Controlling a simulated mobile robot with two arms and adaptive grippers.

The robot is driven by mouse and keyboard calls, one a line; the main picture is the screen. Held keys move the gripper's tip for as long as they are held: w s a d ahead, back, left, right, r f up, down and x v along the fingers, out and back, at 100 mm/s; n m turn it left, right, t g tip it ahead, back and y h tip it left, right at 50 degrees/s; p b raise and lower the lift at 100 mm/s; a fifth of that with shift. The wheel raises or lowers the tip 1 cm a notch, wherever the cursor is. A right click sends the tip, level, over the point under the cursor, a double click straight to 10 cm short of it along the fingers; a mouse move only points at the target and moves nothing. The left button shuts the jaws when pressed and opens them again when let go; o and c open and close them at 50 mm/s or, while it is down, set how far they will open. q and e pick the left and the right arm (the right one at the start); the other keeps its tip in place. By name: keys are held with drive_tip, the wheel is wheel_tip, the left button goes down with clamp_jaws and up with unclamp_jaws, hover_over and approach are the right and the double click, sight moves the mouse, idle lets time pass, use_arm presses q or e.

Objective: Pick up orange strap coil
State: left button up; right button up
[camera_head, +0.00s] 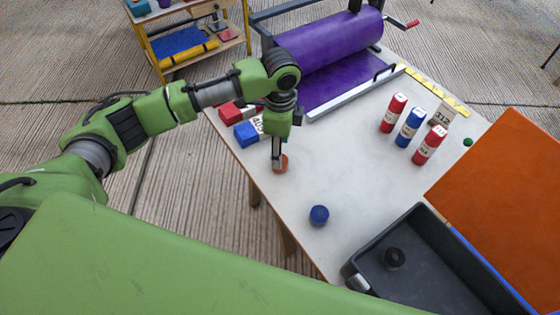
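The orange strap coil (282,167) lies on the white table (340,165) near its left edge. My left gripper (278,162) points down right at the coil and covers part of it. Its fingers look close together, but I cannot tell whether they are clamped on the coil or only over it. The coil appears to be at table height. My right gripper is not in view.
A blue coil (319,215) lies nearer the front. A grey tray (440,235) holds a black coil (393,258). Red and blue bottles (409,127) stand at the right beside an orange sheet (510,195). Red (230,112) and blue (246,133) labelled items lie beside my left arm. A purple roll (325,50) is behind.

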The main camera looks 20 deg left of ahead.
use_arm(q)
wheel_tip(320, 180, down, 2)
drive_tip(key=shift+s+f+p, duration=0.1)
drive_tip(key=shift+f+p, duration=0.1)
drive_tip(key=shift+p, duration=0.15)
wheel_tip(320, 180, down, 2)
drive_tip(key=shift+f, duration=0.55)
drive_tip(key=shift+c, duration=0.3)
drive_tip(key=c, duration=1.2)
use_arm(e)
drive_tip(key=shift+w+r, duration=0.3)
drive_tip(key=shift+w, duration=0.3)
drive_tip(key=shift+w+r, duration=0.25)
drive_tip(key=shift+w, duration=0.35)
